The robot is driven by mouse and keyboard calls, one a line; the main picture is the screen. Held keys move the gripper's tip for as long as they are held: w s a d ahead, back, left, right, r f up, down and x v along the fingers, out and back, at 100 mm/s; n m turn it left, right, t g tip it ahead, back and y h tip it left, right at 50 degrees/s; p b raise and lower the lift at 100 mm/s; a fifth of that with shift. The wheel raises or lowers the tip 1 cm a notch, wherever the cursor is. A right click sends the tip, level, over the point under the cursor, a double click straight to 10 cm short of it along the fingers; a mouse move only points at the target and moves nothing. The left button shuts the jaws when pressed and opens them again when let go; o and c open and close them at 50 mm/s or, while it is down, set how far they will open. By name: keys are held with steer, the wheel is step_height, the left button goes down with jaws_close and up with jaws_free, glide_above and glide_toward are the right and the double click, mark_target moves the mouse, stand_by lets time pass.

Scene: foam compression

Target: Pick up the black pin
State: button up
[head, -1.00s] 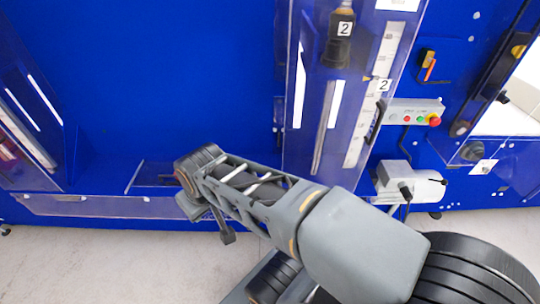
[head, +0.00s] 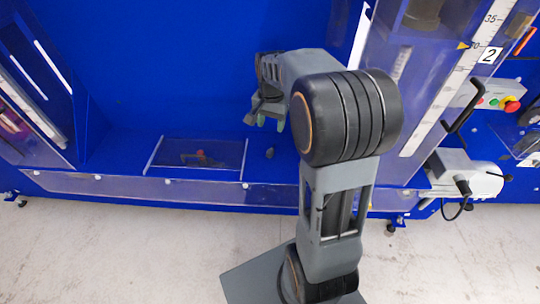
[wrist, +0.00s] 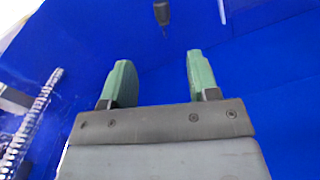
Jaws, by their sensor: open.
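A small black pin (head: 270,153) stands on the blue surface, right of the clear rectangular panel. In the wrist view the black pin (wrist: 162,13) shows at the top edge, beyond and between the fingertips, apart from them. My gripper (head: 267,120) is open and empty above and behind the pin in the head view. Its two green fingers show in the wrist view (wrist: 157,68), spread apart with only blue surface between them.
A clear panel (head: 197,172) with a small red-tipped dark item (head: 199,154) lies left of the pin. A low clear front wall (head: 130,188) edges the blue surface. A clear column with a scale (head: 455,75) stands at right.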

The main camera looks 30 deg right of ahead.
glide_above(271, 150)
steer(key=f, duration=0.8)
steer(key=shift+s+a, duration=0.1)
steer(key=shift+s, duration=0.1)
steer(key=shift+w+f+b, duration=0.15)
steer(key=shift+f+b, duration=0.05)
steer(key=shift+f, duration=1.15)
steer(key=shift+w+f+b, duration=0.15)
steer(key=shift+f, duration=1.15)
steer(key=shift+c, duration=0.4)
jaws_close()
